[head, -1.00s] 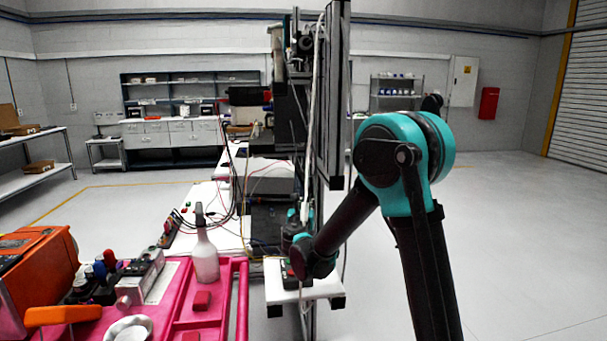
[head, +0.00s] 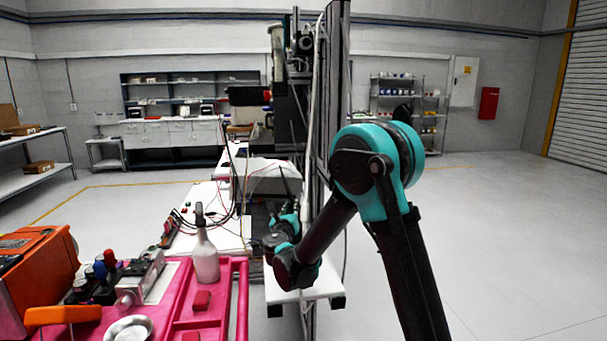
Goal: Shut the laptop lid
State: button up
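A dark upright panel (head: 259,212), which looks like the laptop's open lid, stands on the white bench beside the tall machine frame. Its keyboard and hinge cannot be made out. My gripper (head: 291,190) is at the far end of my teal and black arm, close to the panel's right side in the picture. It is small and dark against the machine, and I cannot tell whether its fingers are open or touch the panel.
A tall machine frame (head: 336,110) stands just behind my arm. Loose cables hang by the bench (head: 205,197). A pink cart (head: 240,300) with a spray bottle (head: 205,255) is at the front left. The floor to the right is clear.

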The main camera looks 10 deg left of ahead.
jog(key=shift+s+a+f+n+t+y, duration=0.25)
jog(key=shift+s+a+f+n, duration=0.1)
jog(key=shift+a+f+n, duration=0.8)
jog(key=shift+s+a+f+n+t+y, duration=0.2)
jog(key=shift+s+a+f+n+t, duration=0.15)
jog(key=shift+a+f+n, duration=0.8)
jog(key=shift+s+a+f+n+t+y, duration=0.25)
jog(key=shift+s+a+f+n, duration=0.1)
jog(key=shift+a+f+n, duration=0.8)
jog(key=shift+a+r, duration=0.15)
jog(key=shift+r, duration=0.05)
jog(key=v, duration=0.6)
dwell(0.3)
